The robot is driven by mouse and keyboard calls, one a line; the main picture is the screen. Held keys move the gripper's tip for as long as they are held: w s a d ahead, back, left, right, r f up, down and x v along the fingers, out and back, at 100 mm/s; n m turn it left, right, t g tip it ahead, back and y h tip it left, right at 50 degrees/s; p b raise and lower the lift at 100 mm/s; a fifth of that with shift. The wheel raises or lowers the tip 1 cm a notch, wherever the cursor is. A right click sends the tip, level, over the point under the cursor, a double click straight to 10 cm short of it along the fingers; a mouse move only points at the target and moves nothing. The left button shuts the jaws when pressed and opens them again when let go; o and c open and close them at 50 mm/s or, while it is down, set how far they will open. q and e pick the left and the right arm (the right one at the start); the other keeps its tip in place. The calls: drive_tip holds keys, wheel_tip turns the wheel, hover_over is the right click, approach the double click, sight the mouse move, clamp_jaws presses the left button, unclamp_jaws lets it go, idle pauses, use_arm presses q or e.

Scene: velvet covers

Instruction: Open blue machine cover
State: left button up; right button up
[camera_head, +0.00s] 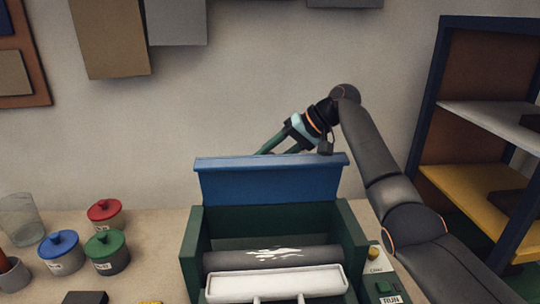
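The blue machine cover (270,183) stands raised at the back of the dark green machine (191,255), its lipped edge at the top. The machine's inside is exposed, with a dark roller (225,259) bearing white streaks and a white tray-like part (275,284) in front. My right gripper (275,149) is just behind the cover's top edge, pointing down to the left. Its two green fingers look apart with nothing seen between them; the tips are partly hidden by the cover, so contact is unclear. My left gripper is out of view.
Jars with red (104,209), blue (58,243) and green (106,243) lids stand left of the machine, with a clear glass (21,219). A yellow knob (375,252) and green button (383,287) are at its right. A shelf unit (468,115) stands at the right.

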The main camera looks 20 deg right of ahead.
drive_tip(key=shift+o, duration=1.4)
drive_tip(key=shift+r, duration=0.1)
drive_tip(key=b+v, duration=0.1)
drive_tip(key=v, duration=1.1)
drive_tip(key=shift+r, duration=0.25)
drive_tip(key=shift+s+d, duration=0.1)
